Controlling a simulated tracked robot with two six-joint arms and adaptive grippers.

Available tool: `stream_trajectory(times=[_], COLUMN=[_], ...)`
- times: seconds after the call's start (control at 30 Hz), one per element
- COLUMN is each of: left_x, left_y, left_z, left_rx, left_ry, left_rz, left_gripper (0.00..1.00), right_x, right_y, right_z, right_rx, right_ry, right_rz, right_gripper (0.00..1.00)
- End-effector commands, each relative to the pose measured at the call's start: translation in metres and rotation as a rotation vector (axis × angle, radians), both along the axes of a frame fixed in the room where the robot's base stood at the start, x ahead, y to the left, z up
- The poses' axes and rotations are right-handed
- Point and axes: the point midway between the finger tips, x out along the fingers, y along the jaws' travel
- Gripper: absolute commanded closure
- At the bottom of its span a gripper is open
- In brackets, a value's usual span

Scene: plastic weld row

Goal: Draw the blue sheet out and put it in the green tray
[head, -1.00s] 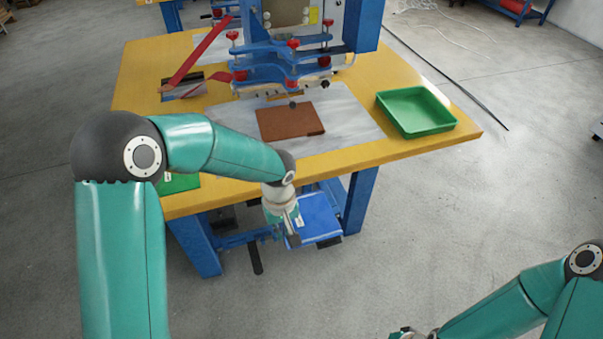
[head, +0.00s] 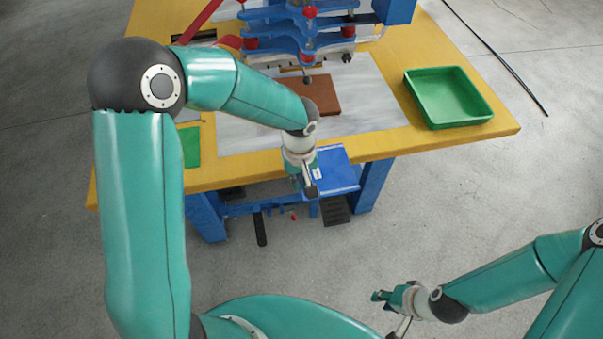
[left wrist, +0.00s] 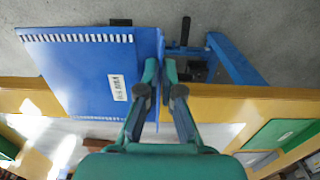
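The blue sheet (head: 339,172) shows in the head view at the table's front edge, partly overlapping that edge. In the left wrist view the sheet (left wrist: 88,80) is a stiff blue panel with a white label and a white toothed strip along one side. My left gripper (head: 309,188) has its fingers close together on either side of the sheet's edge; they also show in the left wrist view (left wrist: 161,75). The green tray (head: 448,97) stands empty on the table at the right. My right gripper (head: 382,296) is low over the floor, away from the table; its finger gap is unclear.
The yellow table (head: 480,130) carries a blue press (head: 300,40) with a brown block (head: 322,96) below it. A flat green piece (head: 191,147) lies at the table's front left. Blue legs and a frame stand below the front edge. The floor in front is clear.

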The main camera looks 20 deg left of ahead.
Motion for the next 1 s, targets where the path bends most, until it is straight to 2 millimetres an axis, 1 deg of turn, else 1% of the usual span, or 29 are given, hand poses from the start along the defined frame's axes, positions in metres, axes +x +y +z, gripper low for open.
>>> stream_trajectory(times=[0.2,0.77,0.83,1.0], left_x=[-0.018,-0.073,-0.079,-0.09], left_y=[-0.017,-0.055,-0.06,-0.067], left_z=[-0.001,-0.001,-0.003,-0.002], left_rx=[0.0,0.0,-0.001,0.0], left_ry=[0.0,0.0,-0.002,-0.001], left_rz=[-0.014,-0.016,-0.015,-0.013], left_gripper=[1.0,1.0,1.0,1.0], right_x=[0.0,0.0,0.0,0.0], right_y=[0.0,0.0,0.0,0.0], right_z=[-0.004,-0.01,-0.017,-0.023], right_rx=[0.0,0.0,0.0,0.0], right_ry=[0.0,-0.001,-0.001,-0.001], right_rz=[0.0,0.0,0.0,0.0], right_gripper=[0.69,0.69,0.69,0.69])
